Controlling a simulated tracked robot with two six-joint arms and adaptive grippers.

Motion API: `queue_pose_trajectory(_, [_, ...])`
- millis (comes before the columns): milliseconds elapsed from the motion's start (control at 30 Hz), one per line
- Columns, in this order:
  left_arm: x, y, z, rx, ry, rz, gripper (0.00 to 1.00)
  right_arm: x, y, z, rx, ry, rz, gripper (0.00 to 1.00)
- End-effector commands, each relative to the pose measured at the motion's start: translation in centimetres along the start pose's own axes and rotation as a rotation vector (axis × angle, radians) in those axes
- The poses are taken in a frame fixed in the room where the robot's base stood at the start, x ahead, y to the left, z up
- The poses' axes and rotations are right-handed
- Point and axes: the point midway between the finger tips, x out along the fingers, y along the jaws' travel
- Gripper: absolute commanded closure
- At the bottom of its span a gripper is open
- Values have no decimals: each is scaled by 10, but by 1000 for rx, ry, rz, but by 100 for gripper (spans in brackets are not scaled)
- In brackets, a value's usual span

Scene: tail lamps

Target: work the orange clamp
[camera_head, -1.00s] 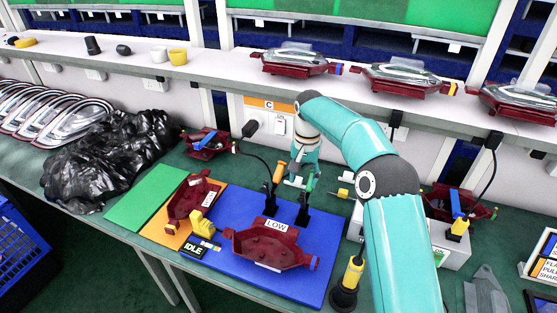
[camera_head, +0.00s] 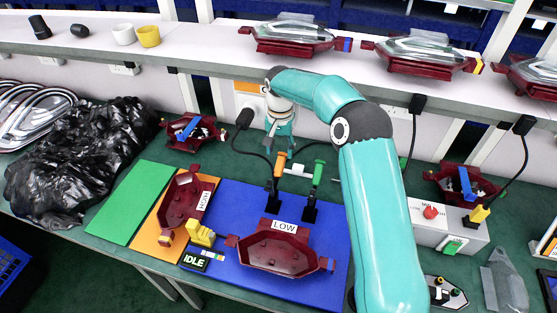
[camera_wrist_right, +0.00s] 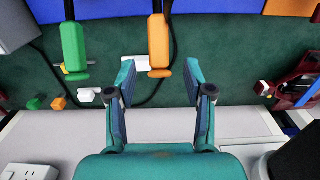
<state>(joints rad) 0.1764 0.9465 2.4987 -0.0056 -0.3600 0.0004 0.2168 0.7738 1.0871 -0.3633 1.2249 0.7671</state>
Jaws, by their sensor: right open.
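The orange clamp (camera_head: 279,165) stands upright on a black base at the back edge of the blue board (camera_head: 330,215). A green clamp (camera_head: 318,174) stands to its right. My right gripper (camera_head: 279,142) is behind and above the orange handle. In the right wrist view, the gripper (camera_wrist_right: 159,80) is open and empty. The orange clamp (camera_wrist_right: 159,42) lies straight ahead between the fingertip directions, apart from both fingers. The green clamp (camera_wrist_right: 73,48) is to the left there. My left gripper is not in view.
A dark red "LOW" housing (camera_head: 275,248) lies on the blue board, and a "HIGH" one (camera_head: 181,199) on the orange board. A shelf (camera_head: 190,52) runs behind. Black cables (camera_head: 240,150) hang near the clamps.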

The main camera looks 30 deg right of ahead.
Motion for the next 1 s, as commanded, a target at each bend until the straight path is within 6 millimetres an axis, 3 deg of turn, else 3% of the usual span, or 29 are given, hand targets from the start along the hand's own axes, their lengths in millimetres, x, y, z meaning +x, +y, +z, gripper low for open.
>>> queue_pose_trajectory(100, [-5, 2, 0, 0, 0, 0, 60, 22, 1, 0, 0, -3, 3, 48])
queue_pose_trajectory(333, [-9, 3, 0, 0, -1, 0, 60, 52, 0, 0, 0, -1, 2, 48])
queue_pose_trajectory(733, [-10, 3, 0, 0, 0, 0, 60, 59, -2, 0, -2, 1, 0, 48])
queue_pose_trajectory(1000, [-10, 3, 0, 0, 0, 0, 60, 59, -2, 0, -4, 1, 0, 93])
